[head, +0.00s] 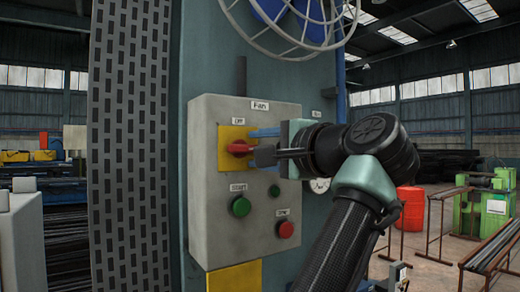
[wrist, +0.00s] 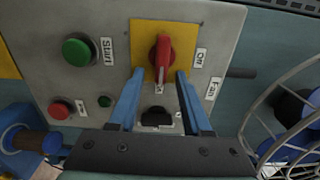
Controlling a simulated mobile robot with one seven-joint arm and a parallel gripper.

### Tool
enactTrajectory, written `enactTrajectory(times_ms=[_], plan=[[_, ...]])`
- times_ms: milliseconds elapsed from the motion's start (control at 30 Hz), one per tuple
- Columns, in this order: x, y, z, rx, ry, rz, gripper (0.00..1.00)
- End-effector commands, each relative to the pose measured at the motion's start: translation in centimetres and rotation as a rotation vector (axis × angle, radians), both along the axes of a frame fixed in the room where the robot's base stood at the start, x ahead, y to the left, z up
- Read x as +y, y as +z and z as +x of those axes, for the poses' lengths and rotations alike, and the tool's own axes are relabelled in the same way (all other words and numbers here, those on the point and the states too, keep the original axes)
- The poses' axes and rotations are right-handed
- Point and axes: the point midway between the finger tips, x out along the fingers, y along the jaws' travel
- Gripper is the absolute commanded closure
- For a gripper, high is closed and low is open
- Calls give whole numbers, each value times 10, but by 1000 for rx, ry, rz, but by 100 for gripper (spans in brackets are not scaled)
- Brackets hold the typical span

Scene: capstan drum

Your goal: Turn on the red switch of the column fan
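The red switch (head: 240,148) is a rotary knob on a yellow plate (head: 224,160), on the grey control box labelled "Fan". An "Off" label (wrist: 200,58) stands beside the plate. A label below the knob is partly hidden. My gripper (head: 255,146) is at the switch, coming from the right in the head view. In the wrist view my gripper (wrist: 160,74) is open, with its blue fingers on either side of the knob and visible gaps; contact is not visible.
A green Start button (head: 240,206), a red button (head: 285,229) and a small green lamp (head: 274,190) are on the same box (head: 205,205). The round fan guard (head: 310,40) is above it. A red barrel (head: 410,208) stands behind my arm.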

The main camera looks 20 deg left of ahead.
Motion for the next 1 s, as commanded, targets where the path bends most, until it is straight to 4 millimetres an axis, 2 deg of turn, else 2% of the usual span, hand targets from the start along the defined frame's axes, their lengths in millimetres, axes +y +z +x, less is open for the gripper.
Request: enactTrajectory(times_ms=[200, 333, 800, 1000], plan=[[-1, 0, -1, -2, 0, 0, 51], [-9, -2, -7, -4, -1, 1, 51], [-84, -4, -65, -4, -3, 0, 51], [-100, -1, -78, -1, -1, 1, 51]])
